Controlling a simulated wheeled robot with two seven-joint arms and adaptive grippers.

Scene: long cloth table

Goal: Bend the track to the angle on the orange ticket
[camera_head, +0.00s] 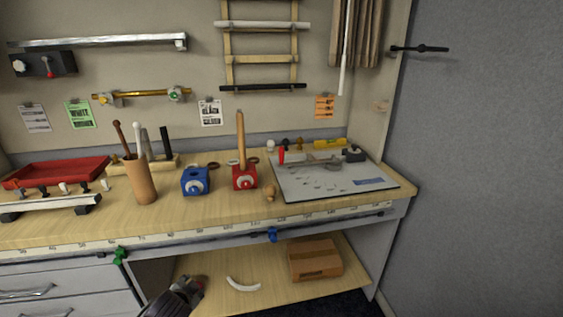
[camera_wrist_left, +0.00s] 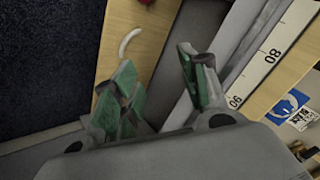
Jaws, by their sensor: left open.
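The orange ticket (camera_head: 324,107) hangs on the back wall at the right; its print is too small to read. Below it, a grey board (camera_head: 340,192) lies on the table with a flat grey hinged-looking piece (camera_head: 318,163) and a red upright handle (camera_head: 281,156). I cannot tell for certain which piece is the track. My left gripper (camera_head: 193,288) is low in front of the table, near the lower shelf, away from the board. In the left wrist view its green-padded fingers (camera_wrist_left: 155,82) are apart, with nothing between them. My right gripper is not in view.
A curved white piece (camera_head: 243,284) and a cardboard box (camera_head: 315,259) lie on the lower shelf. On the table stand a wooden cup (camera_head: 140,184), a blue block (camera_head: 195,181), a red block (camera_head: 244,178) and a red tray (camera_head: 56,172). A ruler strip (camera_head: 180,236) runs along the front edge.

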